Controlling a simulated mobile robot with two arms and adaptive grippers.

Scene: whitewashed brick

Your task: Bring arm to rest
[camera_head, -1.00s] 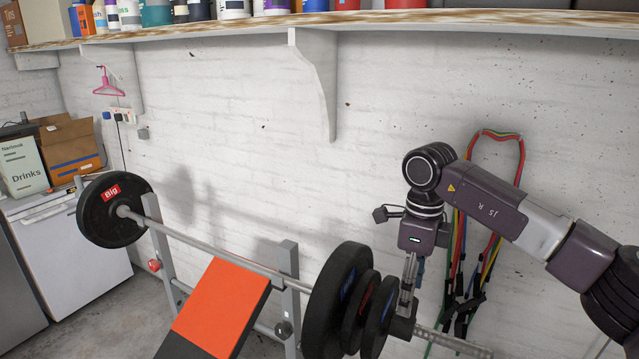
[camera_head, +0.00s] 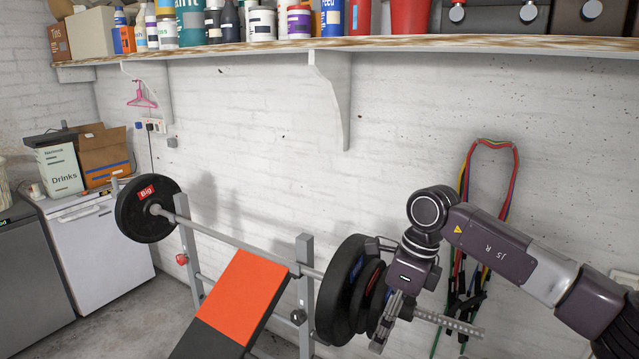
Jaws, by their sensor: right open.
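My right arm comes in from the right edge. My right gripper (camera_head: 384,322) points down in front of the weight plates (camera_head: 343,290) at the right end of the barbell (camera_head: 238,243). Its jaws are open, and nothing shows between the fingers. I cannot tell whether it touches the plates or the bar end behind it. The barbell rests on the grey uprights of a weight bench with an orange and black pad (camera_head: 243,297). My left gripper is not in view.
A wooden shelf (camera_head: 230,52) with bottles and cans runs along the brick wall above. Coloured resistance bands (camera_head: 462,270) hang behind my right arm. A Drinks box (camera_head: 60,168) and a cardboard box (camera_head: 104,157) stand on a white appliance (camera_head: 100,245) at left. Open air lies above the bench.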

